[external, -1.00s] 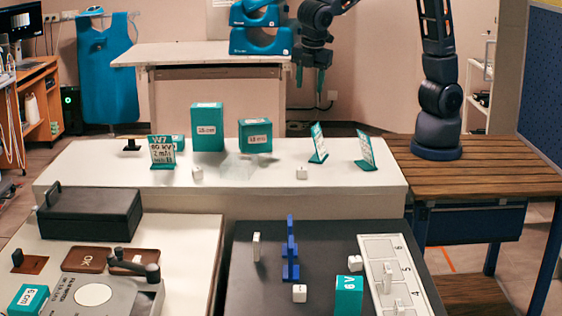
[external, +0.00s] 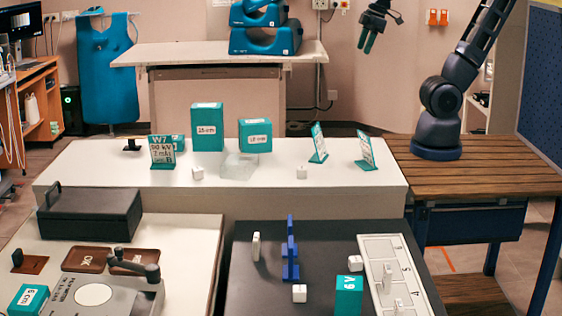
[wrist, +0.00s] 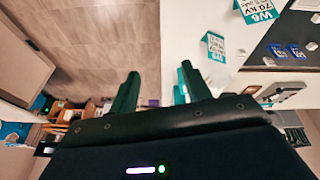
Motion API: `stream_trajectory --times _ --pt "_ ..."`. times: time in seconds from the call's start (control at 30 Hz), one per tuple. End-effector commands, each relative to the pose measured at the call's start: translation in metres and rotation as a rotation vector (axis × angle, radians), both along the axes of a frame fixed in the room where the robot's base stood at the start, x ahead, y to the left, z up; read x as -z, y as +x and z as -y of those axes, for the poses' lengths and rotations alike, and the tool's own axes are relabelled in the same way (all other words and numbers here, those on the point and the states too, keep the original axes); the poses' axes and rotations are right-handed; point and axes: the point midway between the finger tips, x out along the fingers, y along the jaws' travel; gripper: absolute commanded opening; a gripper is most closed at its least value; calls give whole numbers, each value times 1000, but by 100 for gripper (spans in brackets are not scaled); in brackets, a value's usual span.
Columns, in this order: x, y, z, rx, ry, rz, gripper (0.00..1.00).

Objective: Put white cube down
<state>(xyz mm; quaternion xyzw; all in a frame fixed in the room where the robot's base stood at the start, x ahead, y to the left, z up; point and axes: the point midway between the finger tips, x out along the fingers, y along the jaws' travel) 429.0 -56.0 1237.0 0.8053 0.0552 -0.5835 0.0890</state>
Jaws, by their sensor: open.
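Small white cubes stand in several places. One white cube (external: 197,173) is at the left of the white bench (external: 100,172), and another white cube (external: 302,172) is right of its middle. A third white cube (external: 299,293) and a fourth (external: 355,262) are on the dark panel. My gripper (external: 368,45) is open and empty, high above and behind the bench, far from all the cubes.
The bench carries two teal blocks (external: 207,128) (external: 255,135), a clear block (external: 238,166), and tilted teal cards (external: 162,152) (external: 318,143) (external: 366,152). A dark box (external: 92,214) is front left. Blue stepped pieces (external: 290,250) stand on the dark panel. Air around my gripper is free.

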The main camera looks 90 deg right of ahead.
Motion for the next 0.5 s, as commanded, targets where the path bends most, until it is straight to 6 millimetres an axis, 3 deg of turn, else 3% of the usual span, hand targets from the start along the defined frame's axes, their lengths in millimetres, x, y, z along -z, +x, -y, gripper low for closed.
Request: stream_trajectory --times 0.2,0.5 --pt "8 -39 19 144 65 64 48" --pt "13 -51 24 193 87 84 48"
